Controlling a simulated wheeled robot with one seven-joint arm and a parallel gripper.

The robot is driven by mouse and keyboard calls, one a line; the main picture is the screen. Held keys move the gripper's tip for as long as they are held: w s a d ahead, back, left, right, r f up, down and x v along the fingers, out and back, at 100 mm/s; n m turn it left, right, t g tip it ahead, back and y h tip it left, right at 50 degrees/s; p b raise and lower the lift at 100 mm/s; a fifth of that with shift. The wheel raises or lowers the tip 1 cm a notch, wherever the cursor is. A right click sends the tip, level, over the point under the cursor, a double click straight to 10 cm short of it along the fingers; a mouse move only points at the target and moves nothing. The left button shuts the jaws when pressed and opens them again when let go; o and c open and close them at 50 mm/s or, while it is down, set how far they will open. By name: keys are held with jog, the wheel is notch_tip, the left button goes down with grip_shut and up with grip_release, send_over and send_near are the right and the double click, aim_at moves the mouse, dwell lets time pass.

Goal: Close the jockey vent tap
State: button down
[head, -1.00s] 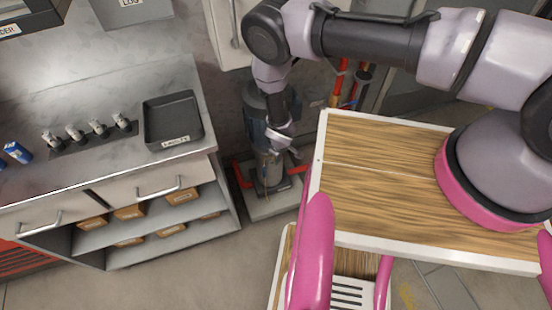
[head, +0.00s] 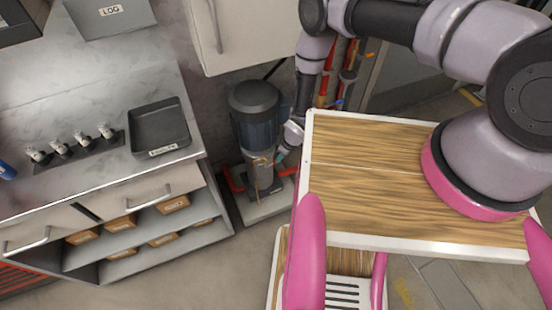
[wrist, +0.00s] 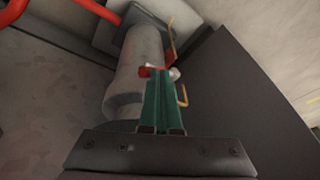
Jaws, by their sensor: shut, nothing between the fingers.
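The jockey pump (head: 254,128), a blue-grey upright unit with a dark motor cap, stands on a pale plinth beside the counter. In the head view my gripper (head: 281,156) is low at the pump's right side. In the wrist view the teal fingers of my gripper (wrist: 158,76) are together, with nothing seen between them. A small red piece (wrist: 146,72), probably the vent tap's handle, shows right at the fingertips, partly hidden by them; I cannot tell whether they touch. A thin brass-coloured pipe (wrist: 172,40) runs beside it along the grey pump body (wrist: 138,70).
The counter (head: 90,110) with a black tray (head: 160,128) stands left of the pump. Red pipes (head: 234,180) run low around the pump, and more pipes stand behind my arm. A wall cabinet (head: 235,35) hangs above. My wooden-topped deck lies at right.

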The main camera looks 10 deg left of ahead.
jog(key=shift+w+d+f, duration=0.25)
jog(key=shift+d+f, duration=0.15)
jog(key=shift+f, duration=0.1)
jog(key=shift+d, duration=0.1)
jog(key=shift+w+d+r, duration=0.3)
jog(key=shift+w+d, duration=0.1)
jog(key=shift+d, duration=0.15)
